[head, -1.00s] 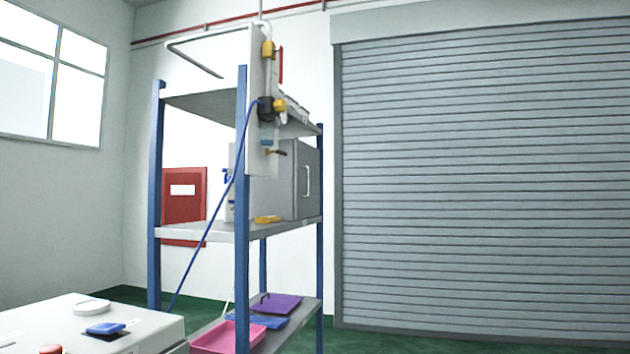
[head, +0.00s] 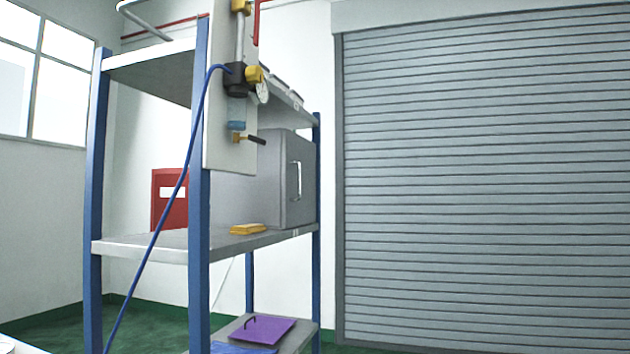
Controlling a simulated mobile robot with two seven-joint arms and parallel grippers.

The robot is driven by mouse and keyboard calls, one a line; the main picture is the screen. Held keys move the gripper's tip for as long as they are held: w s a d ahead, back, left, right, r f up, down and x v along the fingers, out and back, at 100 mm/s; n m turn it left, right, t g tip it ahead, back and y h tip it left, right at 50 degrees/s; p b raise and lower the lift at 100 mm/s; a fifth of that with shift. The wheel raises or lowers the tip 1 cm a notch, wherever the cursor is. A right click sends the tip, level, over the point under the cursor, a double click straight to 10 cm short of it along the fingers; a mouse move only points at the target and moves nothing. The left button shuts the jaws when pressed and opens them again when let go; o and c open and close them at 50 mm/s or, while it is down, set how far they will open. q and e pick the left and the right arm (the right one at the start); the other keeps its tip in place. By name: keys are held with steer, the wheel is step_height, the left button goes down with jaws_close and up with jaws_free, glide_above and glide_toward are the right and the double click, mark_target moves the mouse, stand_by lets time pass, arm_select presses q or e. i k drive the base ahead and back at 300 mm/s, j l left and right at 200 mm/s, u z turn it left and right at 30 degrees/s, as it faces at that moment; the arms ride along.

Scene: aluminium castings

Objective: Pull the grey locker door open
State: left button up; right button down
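The grey locker (head: 262,180) stands on the middle shelf of a blue-post rack. Its door (head: 301,207) is on the right-hand face, seen at a slant, and looks shut. A pale vertical bar handle (head: 296,181) is on the door. The left part of the locker is partly hidden behind a white panel and a blue post. Neither of my grippers shows in the head view.
The rack's middle shelf (head: 140,249) also holds a yellow object (head: 248,229). A white panel (head: 230,110) with a valve, gauge and blue hose (head: 157,232) hangs at the rack's near end. A purple tray (head: 262,329) lies on the lowest shelf. A grey roller shutter (head: 480,180) fills the right.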

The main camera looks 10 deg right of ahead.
mark_target(298, 152)
steer(key=i+l+z, duration=0.1)
steer(key=i, duration=0.45)
steer(key=i+l+z, duration=0.15)
steer(key=i, duration=0.35)
